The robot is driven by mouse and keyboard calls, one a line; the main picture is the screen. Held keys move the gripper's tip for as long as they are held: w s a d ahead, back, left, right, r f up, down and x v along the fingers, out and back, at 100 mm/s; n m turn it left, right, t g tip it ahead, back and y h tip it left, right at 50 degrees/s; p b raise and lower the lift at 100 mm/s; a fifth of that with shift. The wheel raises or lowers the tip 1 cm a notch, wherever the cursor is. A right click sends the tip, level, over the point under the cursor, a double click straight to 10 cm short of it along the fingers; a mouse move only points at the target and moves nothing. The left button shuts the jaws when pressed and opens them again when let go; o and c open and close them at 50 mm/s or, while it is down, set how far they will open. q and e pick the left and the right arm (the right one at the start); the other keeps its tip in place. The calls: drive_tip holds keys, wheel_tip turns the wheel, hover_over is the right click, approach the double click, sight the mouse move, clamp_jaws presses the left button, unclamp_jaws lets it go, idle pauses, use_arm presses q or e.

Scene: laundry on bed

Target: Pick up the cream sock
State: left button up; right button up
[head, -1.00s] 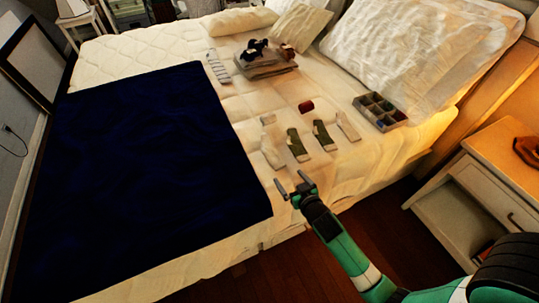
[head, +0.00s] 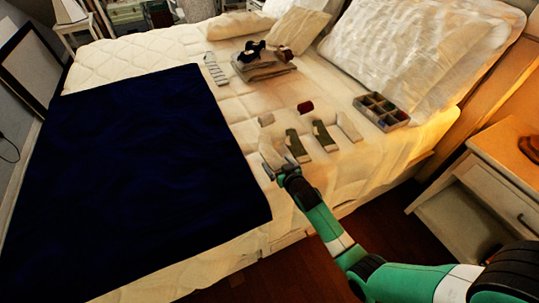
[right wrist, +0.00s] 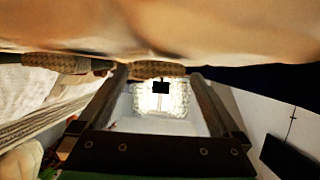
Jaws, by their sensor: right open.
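Two pale cream socks lie on the bed in the head view, one at the left end of a row (head: 270,152) and one at the right end (head: 349,126). Two olive-and-cream socks (head: 297,146) (head: 324,136) lie between them. My right gripper (head: 279,166) is open and empty at the near end of the left cream sock, partly covering it. In the right wrist view, the open fingers (right wrist: 158,78) point toward a tan knitted sock (right wrist: 158,69), seen edge-on against the bed; whether they touch it is unclear. My left gripper is not in view.
A dark blue blanket (head: 130,180) covers the bed's left part. A divided box (head: 381,111), a small dark red item (head: 305,106) and folded clothes (head: 262,66) lie beyond the socks. A nightstand (head: 490,190) stands at right.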

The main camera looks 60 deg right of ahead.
drive_tip(key=c, duration=1.2)
drive_tip(key=shift+o, duration=0.2)
drive_tip(key=shift+r, duration=0.1)
drive_tip(key=r+p, duration=0.2)
drive_tip(key=r, duration=0.1)
drive_tip(key=r+p, duration=0.1)
drive_tip(key=shift+s+a+r, duration=0.3)
drive_tip(key=shift+a+r, duration=0.05)
drive_tip(key=shift+r, duration=0.05)
wheel_tip(320, 180, up, 5)
drive_tip(key=s+a+p, duration=0.3)
drive_tip(key=shift+p, duration=0.3)
drive_tip(key=p+v, duration=0.1)
drive_tip(key=v, duration=0.3)
drive_tip(key=a+p+v, duration=0.1)
drive_tip(key=v, duration=0.4)
drive_tip(key=shift+w+a+f, duration=0.1)
drive_tip(key=shift+f, duration=0.05)
